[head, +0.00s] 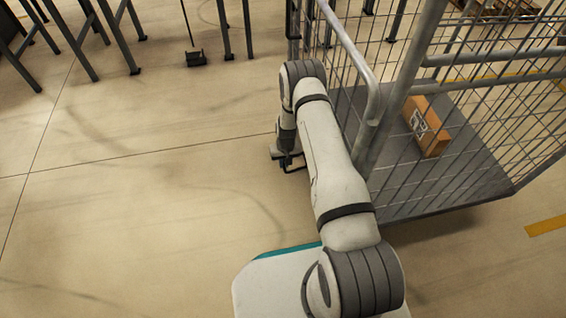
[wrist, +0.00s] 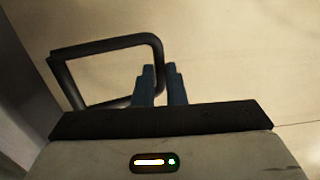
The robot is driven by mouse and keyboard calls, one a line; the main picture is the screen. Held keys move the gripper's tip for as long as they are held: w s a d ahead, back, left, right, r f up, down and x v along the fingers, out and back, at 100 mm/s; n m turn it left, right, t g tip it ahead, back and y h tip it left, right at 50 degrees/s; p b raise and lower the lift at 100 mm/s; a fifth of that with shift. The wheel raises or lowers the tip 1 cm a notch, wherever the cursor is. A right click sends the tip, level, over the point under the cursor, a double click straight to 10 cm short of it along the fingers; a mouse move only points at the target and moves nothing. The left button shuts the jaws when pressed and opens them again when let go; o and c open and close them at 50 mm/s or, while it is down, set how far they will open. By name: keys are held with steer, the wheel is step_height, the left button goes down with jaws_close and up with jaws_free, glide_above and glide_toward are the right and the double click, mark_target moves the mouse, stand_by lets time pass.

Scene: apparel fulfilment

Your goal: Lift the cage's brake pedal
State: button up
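The cage (head: 372,100) is a grey wire-mesh roll cage on the right of the head view. Its brake pedal (wrist: 108,45) is a dark bent-bar loop at the left of the wrist view; in the head view a dark bar (head: 294,169) shows low by the cage's near left corner. My gripper (wrist: 160,72) has two blue fingers close together, with the right side of the loop running between them. They look closed on that bar. In the head view my gripper (head: 286,160) points down near the floor, and its fingers are too small to make out.
A cardboard box (head: 428,126) with a label lies on the cage's grey deck. Dark table legs (head: 105,35) and a small black-based stand (head: 195,58) are at the back left. The floor left of my arm is clear.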

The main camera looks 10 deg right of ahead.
jaws_close()
steer(key=shift+a, duration=0.15)
steer(key=shift+r, duration=0.25)
steer(key=shift+d+r+p, duration=0.3)
steer(key=shift+r, duration=0.45)
steer(key=shift+d+r+p, duration=0.25)
steer(key=shift+d+r, duration=0.05)
steer(key=shift+r, duration=0.4)
steer(key=shift+d+r+p, duration=0.3)
steer(key=shift+r, duration=0.45)
steer(key=o, duration=0.6)
jaws_free()
steer(key=shift+c, duration=0.2)
